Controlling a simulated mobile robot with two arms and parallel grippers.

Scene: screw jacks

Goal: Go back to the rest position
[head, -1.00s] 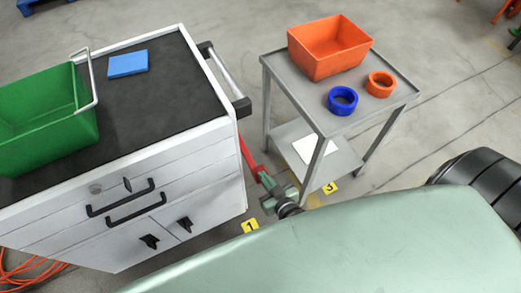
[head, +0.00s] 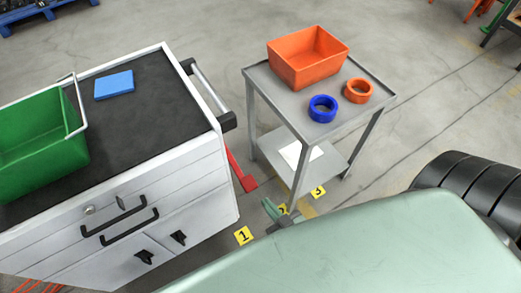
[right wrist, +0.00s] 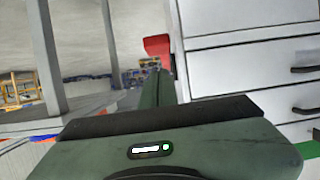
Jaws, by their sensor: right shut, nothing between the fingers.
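My right gripper (head: 269,205) shows low in the middle of the head view, just beyond my pale green body. It is low between the drawer cabinet and the grey side table, near the yellow floor markers. It is shut and empty. In the right wrist view, its closed fingers (right wrist: 157,75) point away from the camera, with a red part (right wrist: 157,46) beyond them. My left gripper is in neither view.
The white drawer cabinet (head: 170,215) stands at left, carrying a green bin (head: 40,150) and a blue block (head: 114,85). The grey table (head: 280,95) carries an orange bin (head: 305,65), a blue ring (head: 322,108) and an orange ring (head: 358,90). A red bar (head: 241,177) is beside the cabinet.

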